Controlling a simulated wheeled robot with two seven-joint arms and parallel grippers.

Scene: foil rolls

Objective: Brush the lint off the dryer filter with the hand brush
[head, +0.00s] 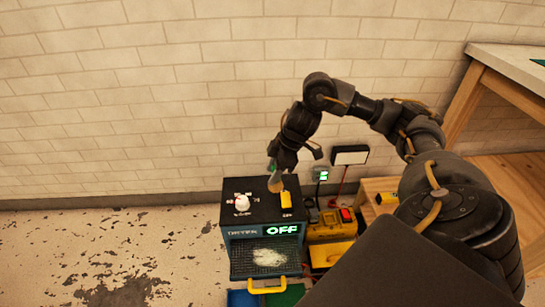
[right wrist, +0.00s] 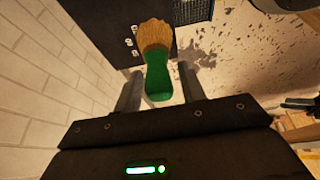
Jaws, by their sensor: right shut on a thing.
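The dryer (head: 260,215) is a dark box against the wall with a lit OFF sign on its front. Its mesh filter (head: 240,265) is at the lower front, above a yellow handle. A pale clump of lint (head: 268,257) lies on the mesh. My right gripper (head: 275,168) is above the dryer top, shut on the hand brush (head: 276,184). In the right wrist view the brush's green handle (right wrist: 158,78) is between the fingers, with tan bristles (right wrist: 155,34) pointing away. A corner of mesh (right wrist: 193,11) shows there at the top. My left gripper is not in view.
A white knob (head: 242,203) and a yellow block (head: 286,200) are on the dryer top. Yellow equipment (head: 330,232) stands close on its right, with a wooden table (head: 490,90) farther right. Worn floor (head: 110,255) is open on the left.

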